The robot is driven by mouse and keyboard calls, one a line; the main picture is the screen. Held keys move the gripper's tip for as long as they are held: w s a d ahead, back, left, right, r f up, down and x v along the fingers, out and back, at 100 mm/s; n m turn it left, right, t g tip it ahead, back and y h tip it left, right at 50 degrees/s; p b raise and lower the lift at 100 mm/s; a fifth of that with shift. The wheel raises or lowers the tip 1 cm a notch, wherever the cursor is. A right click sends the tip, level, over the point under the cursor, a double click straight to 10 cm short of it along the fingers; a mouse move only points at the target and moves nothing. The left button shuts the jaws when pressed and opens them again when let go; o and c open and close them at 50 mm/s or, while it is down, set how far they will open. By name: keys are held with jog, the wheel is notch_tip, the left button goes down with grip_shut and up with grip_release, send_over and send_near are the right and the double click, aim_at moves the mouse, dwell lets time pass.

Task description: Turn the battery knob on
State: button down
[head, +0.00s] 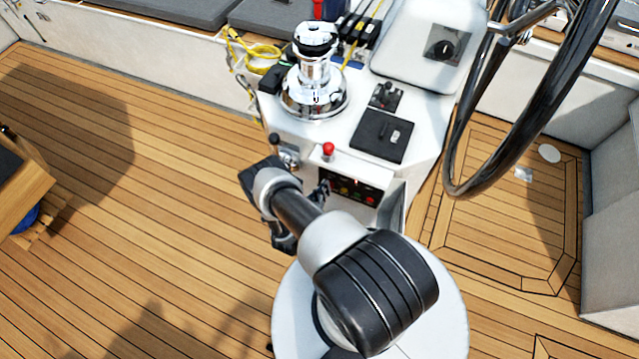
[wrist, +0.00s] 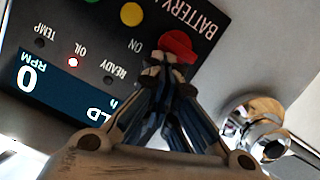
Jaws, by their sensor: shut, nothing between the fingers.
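The battery knob (wrist: 178,46) is red and sits on a black engine panel (wrist: 105,55) beside the word BATTERY, with ON printed to its left in the wrist view. My gripper (wrist: 168,72) is shut and empty, its fingertips at the knob's lower edge and overlapping it in the picture. I cannot tell whether they touch it. In the head view my gripper (head: 323,190) is at the left end of the black panel (head: 358,191) on the white console's front. The knob cannot be made out there.
The white console (head: 425,125) carries a chrome winch (head: 314,75), a red-topped lever (head: 328,149) and a black rotary knob (head: 445,49). A chrome fitting (wrist: 255,125) is close right of my fingers. The steering wheel (head: 462,165) is at right.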

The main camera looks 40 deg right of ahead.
jog(key=shift+s+d+f+m+t, duration=0.15)
jog(key=shift+s+m, duration=0.1)
jog(key=shift+m, duration=0.25)
jog(key=shift+s+f+m+t, duration=0.1)
jog(key=shift+s+m+t, duration=0.1)
jog(key=shift+m, duration=0.3)
jog(key=shift+s, duration=0.15)
